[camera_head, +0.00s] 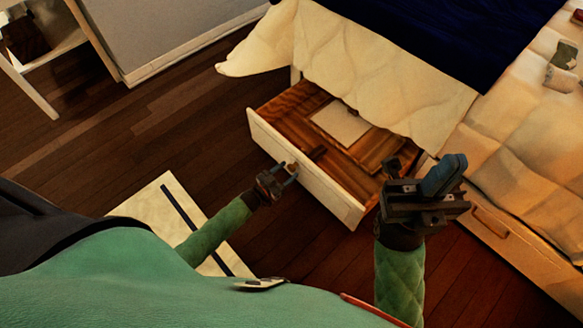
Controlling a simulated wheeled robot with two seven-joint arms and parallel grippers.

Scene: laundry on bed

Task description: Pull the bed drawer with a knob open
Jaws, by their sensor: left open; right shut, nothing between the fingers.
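The bed drawer (305,180) with a pale front stands well out from under the bed, and its wooden inside shows. My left gripper (290,174) is open at the outer side of the drawer front, near its middle. The knob is hard to make out there, and I cannot tell whether the fingers touch it. My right gripper (422,188) is shut and empty, in front of the drawer's right end as seen here, and hides part of that area.
A closed drawer with a bar handle (492,222) is at right. The bed (385,80) has a cream quilt and dark blue cover. Dark wooden floor (170,120) is clear at left.

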